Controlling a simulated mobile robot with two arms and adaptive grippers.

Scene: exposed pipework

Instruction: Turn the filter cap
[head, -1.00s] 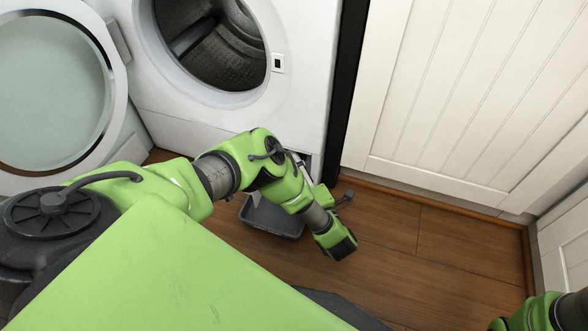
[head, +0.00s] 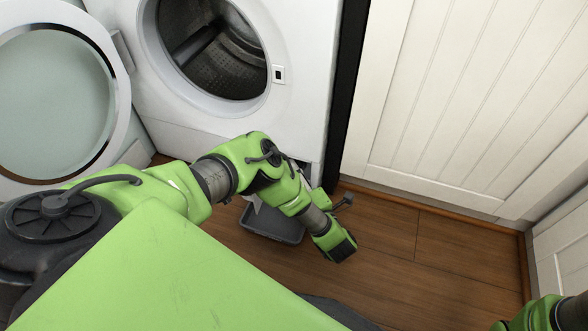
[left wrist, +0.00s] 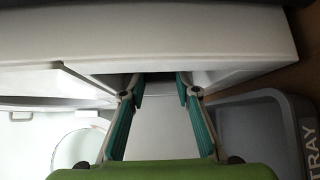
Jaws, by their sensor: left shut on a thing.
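In the left wrist view my left gripper (left wrist: 160,80) has its two teal-padded fingers reaching into a dark opening under the washing machine's white lower front edge (left wrist: 200,40). The fingertips go into the shadow there. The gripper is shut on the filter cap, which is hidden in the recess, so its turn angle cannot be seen. In the head view my left arm covers most of this spot at the lower right of the washing machine (head: 300,110). My right gripper is out of view; only a bit of the right arm shows at the lower right corner.
A grey tray (head: 272,236) lies on the wooden floor below the machine, beside the left gripper in the left wrist view (left wrist: 228,105). The round machine door (head: 55,95) stands open at left. White cabinet panels (head: 450,100) stand at right. Floor (head: 440,260) is clear at lower right.

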